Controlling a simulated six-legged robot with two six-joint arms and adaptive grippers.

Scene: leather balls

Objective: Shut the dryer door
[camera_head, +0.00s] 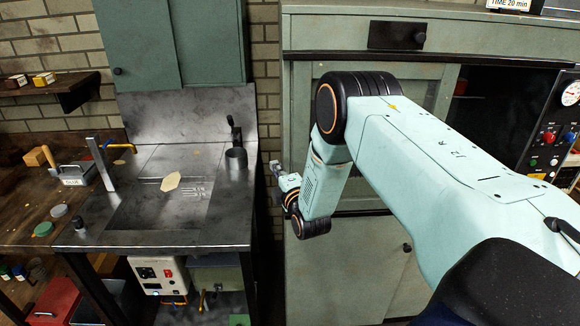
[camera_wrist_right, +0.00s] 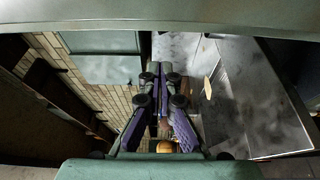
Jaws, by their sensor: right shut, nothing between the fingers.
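The dryer is the large pale green cabinet on the right of the head view. A pale green framed panel, which looks like its door (camera_head: 433,88), stands on the left of its front. A dark opening (camera_head: 484,88) shows to the right of that panel, so the door looks open. My right arm hides much of the front. My right gripper (camera_head: 277,170) is shut and empty, by the cabinet's left edge and pointing left. In the wrist view its purple-padded fingers (camera_wrist_right: 162,88) are together. I cannot tell whether it touches the cabinet. My left gripper is out of view.
A steel bench (camera_head: 130,238) with a pale flat leather piece (camera_head: 171,181) stands left of the cabinet. A control panel (camera_head: 550,125) with a gauge and buttons is at the right. A narrow gap separates bench and cabinet.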

